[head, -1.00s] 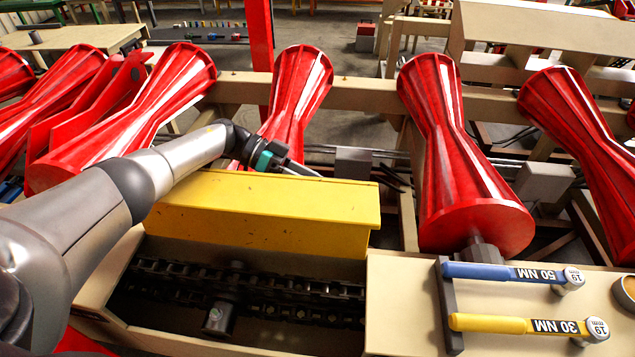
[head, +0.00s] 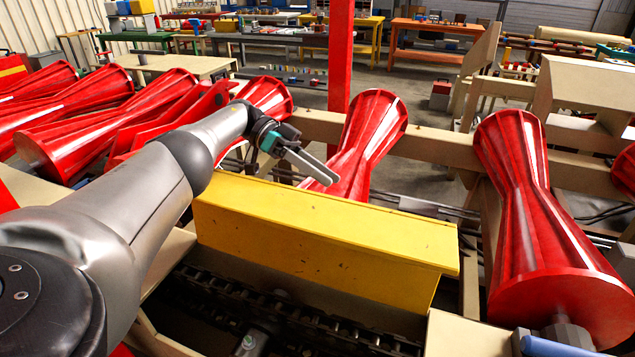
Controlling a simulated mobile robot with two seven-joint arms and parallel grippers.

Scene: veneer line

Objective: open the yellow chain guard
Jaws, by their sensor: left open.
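The yellow chain guard (head: 320,238) is a long box-like cover in the middle of the head view. It stands tipped back behind the chain trough, so the dark chain (head: 270,305) is exposed in front of it. My left arm comes in from the left, and my left gripper (head: 318,172) is above and behind the guard's top edge, near its left half. Its jaws are open and empty, and I see no contact with the guard. My right gripper is not in view.
Red ribbed rollers stand behind the guard, one close behind it (head: 372,140) and a large one at the right (head: 545,225). A red post (head: 340,60) rises behind. A blue-handled wrench (head: 555,347) lies at the bottom right. Workbenches stand far back.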

